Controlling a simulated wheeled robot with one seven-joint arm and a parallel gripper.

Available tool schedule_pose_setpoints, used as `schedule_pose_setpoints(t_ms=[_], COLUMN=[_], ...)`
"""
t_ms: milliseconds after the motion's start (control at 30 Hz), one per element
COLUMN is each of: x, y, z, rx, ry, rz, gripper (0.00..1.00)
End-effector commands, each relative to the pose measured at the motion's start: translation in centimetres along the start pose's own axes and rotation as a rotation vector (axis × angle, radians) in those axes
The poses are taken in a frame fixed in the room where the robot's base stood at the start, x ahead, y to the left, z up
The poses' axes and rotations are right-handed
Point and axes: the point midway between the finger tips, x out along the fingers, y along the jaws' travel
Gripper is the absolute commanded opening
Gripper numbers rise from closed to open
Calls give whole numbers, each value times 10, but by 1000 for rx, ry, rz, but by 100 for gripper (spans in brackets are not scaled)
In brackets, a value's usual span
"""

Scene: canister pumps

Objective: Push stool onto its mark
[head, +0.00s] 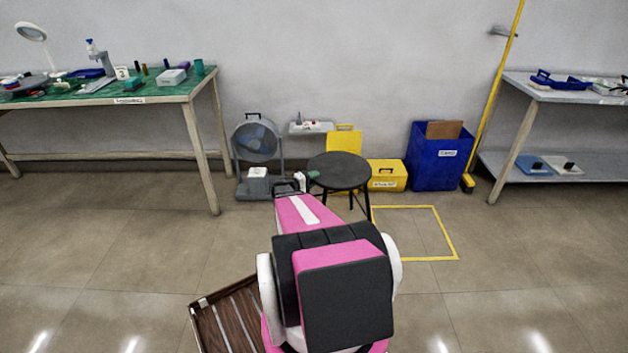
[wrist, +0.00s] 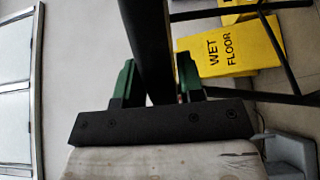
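The stool (head: 339,170) is black with a round seat and thin legs. It stands upright by the back wall. Its mark is a yellow square outline (head: 457,243) on the floor, to the right of and nearer than the stool. My gripper (head: 289,186) is low, just left of the stool. In the wrist view my gripper's green fingers (wrist: 158,82) are apart.
A yellow wet floor sign (wrist: 228,48) and yellow box (head: 386,175) stand behind the stool. A blue bin (head: 436,165) is to the right, a fan (head: 256,140) to the left. A brown slatted crate (head: 205,318) lies near my base. The floor inside the mark looks clear.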

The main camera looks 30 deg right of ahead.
Motion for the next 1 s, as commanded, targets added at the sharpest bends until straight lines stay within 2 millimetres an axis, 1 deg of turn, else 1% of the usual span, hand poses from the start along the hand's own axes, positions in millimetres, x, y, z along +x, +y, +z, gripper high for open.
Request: schedule_pose_setpoints(t_ms=[33, 67, 100, 533, 1000], x=[0, 0, 0, 2, 22], y=[0, 0, 0, 0, 0], z=[0, 0, 0, 1, 12], rx=[0, 0, 0, 0, -1], ry=[0, 0, 0, 0, -3], rz=[0, 0, 0, 1, 1], gripper=[19, 9, 3, 3, 3])
